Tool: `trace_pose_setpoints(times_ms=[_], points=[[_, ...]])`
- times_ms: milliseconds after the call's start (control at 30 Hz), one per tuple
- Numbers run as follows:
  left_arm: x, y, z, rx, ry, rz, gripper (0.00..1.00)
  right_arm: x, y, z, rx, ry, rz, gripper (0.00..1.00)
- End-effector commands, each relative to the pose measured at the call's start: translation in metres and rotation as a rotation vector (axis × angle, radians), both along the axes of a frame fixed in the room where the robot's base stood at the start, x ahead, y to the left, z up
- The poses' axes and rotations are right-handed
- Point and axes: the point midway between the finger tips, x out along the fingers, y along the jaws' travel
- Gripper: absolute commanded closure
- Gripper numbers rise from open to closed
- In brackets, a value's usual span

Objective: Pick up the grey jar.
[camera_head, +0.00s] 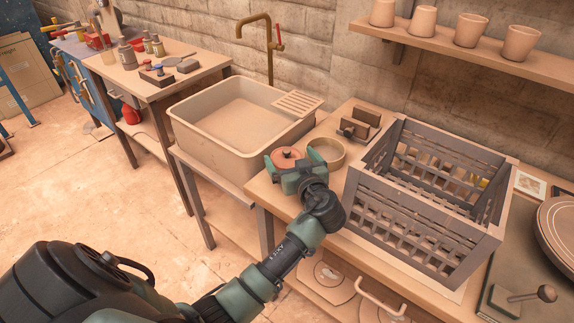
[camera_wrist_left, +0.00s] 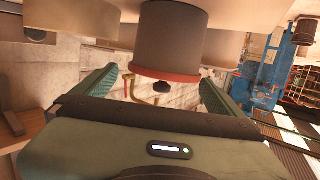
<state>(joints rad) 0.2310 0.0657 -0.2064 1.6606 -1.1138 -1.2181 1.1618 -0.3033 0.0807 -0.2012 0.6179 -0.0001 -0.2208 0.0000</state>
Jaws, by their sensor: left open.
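The grey jar shows in the left wrist view (camera_wrist_left: 170,35), which looks upside down, as a grey-brown cylinder with a reddish lid and a small dark knob. In the head view only its round reddish lid (camera_head: 287,154) shows clearly, on the bench beside the sink. My left gripper (camera_head: 288,166) is open at the jar, its green fingers on either side of the lid. In the wrist view the open fingers (camera_wrist_left: 159,76) flank the lid, with gaps visible. I cannot tell whether either finger touches it. The gripper hides the jar's body in the head view. My right gripper is not in view.
A tan round bowl (camera_head: 328,151) stands close right of the jar. A grey slatted crate (camera_head: 425,222) stands further right. The beige sink (camera_head: 205,140) with a brass tap (camera_head: 269,50) is to the left. A shelf with several pots (camera_head: 470,40) hangs above the crate.

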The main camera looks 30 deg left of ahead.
Motion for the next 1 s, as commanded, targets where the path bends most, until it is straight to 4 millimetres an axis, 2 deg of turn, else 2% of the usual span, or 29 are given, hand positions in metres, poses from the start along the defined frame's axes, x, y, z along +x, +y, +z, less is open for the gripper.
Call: trace_pose_setpoints(times_ms=[100,300,500,633,667,800,867,1000], points=[[0.007,0.013,-0.003,0.004,0.003,0.002,0.0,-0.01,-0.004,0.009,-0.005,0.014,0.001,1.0],[0.023,0.036,-0.014,0.003,0.002,0.0,0.0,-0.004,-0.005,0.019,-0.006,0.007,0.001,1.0],[0.028,0.042,-0.018,-0.001,0.001,0.0,0.0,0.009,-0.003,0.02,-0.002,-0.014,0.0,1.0],[0.028,0.042,-0.018,-0.001,0.0,0.0,0.0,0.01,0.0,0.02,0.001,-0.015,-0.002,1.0],[0.028,0.042,-0.018,-0.001,0.0,0.0,0.06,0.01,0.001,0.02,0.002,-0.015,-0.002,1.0],[0.028,0.042,-0.018,-0.001,0.001,0.0,0.44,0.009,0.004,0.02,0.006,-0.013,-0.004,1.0],[0.028,0.042,-0.018,-0.001,0.001,0.0,0.6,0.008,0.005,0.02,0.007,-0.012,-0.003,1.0],[0.028,0.042,-0.018,-0.001,-0.001,0.0,0.61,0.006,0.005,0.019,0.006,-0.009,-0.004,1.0]])
